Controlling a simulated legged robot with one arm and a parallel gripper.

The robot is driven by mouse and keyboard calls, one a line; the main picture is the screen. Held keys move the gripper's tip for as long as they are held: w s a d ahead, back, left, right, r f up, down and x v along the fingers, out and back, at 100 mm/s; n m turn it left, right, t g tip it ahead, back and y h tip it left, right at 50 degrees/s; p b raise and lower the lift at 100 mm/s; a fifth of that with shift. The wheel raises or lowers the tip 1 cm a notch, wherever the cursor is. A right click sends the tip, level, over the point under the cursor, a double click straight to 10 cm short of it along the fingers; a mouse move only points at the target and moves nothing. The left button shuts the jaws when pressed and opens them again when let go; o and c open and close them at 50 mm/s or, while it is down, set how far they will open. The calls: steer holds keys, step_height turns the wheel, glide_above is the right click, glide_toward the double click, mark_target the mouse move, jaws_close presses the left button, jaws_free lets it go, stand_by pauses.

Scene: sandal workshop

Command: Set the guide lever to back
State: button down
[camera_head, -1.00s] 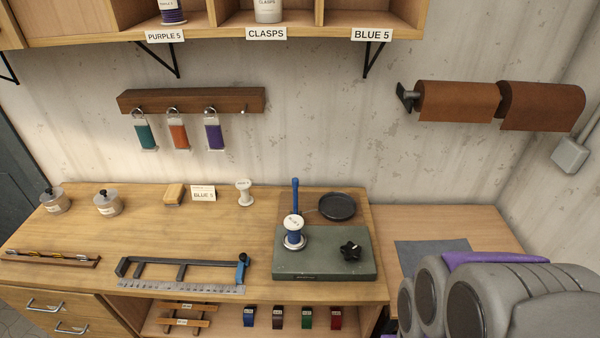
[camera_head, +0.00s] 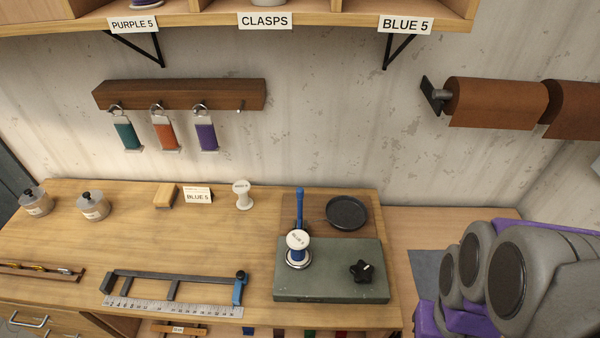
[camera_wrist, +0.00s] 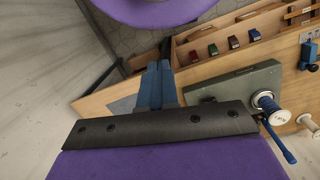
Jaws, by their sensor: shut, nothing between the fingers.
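A black guide bar (camera_head: 170,281) lies on the bench along a white ruler (camera_head: 172,305). A small blue lever (camera_head: 239,287) with a dark knob stands at the bar's right end; it also shows at the right edge of the wrist view (camera_wrist: 307,55). A second, longer blue lever (camera_head: 300,207) stands upright behind a spool on the green box (camera_head: 325,285); I cannot tell which one the task names. My gripper (camera_wrist: 157,70) is shut and empty in the wrist view, apart from both levers. It does not show in the head view, where my arm fills the lower right.
A blue-and-white spool (camera_head: 298,248) and a black star knob (camera_head: 361,271) sit on the green box. A round black dish (camera_head: 347,212) lies behind it. A white spool (camera_head: 242,194) and jars (camera_head: 94,206) stand farther back. Bench between the ruler and box is clear.

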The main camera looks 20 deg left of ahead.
steer(key=w+a+r+n+t+h, duration=0.1)
steer(key=w+r+h, duration=0.1)
steer(key=w, duration=0.5)
steer(key=w+a+r+h, duration=0.1)
steer(key=w+r, duration=0.1)
steer(key=w, duration=0.5)
steer(key=w+a+n+t+h+p, duration=0.2)
steer(key=w+a+n+t+h, duration=0.1)
steer(key=w+a, duration=0.65)
steer(key=a+f+n+t, duration=0.1)
steer(key=a+n+t, duration=0.1)
steer(key=a, duration=0.7)
steer(key=s+a+f+n+t+y, duration=0.1)
steer(key=a+f+n, duration=0.1)
steer(key=a, duration=0.7)
steer(key=s+a+f+n+t, duration=0.1)
steer(key=a+f+n+t, duration=0.1)
steer(key=a, duration=0.7)
steer(key=shift+s+a+n+t+y+p, duration=0.2)
steer(key=shift+n+t+y+p, duration=0.15)
steer(key=shift+n, duration=0.55)
steer(key=w+d+r+b+x, duration=0.1)
steer(key=r+x, duration=0.1)
steer(key=x, duration=1.1)
steer(key=shift+w, duration=0.3)
